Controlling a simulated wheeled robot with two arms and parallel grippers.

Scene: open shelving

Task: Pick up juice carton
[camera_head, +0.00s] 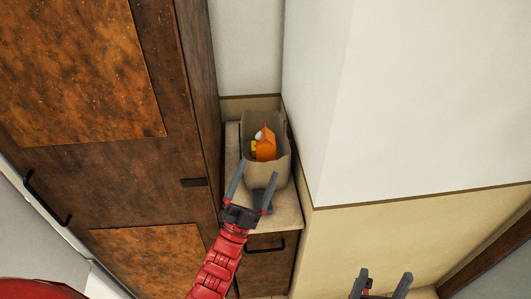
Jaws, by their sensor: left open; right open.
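An orange carton with a white cap, likely the juice carton (265,146), stands inside a beige open-topped bin (279,172). Its lower part is hidden by the bin wall. A small yellow patch beside it is too small to identify. My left gripper (254,174) is open in front of the bin, its fingers pointing toward it; the left finger overlaps the bin's left side in the picture. Nothing is between the fingers. I cannot tell whether it touches the bin. My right gripper (387,278) is open and empty at the lower right, away from the bin.
The bin stands on a light countertop (289,207) above a low cabinet with a black handle (266,246). A tall brown wooden cabinet (110,200) borders it on the left. A white and cream wall (410,110) borders it on the right. The gap between is narrow.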

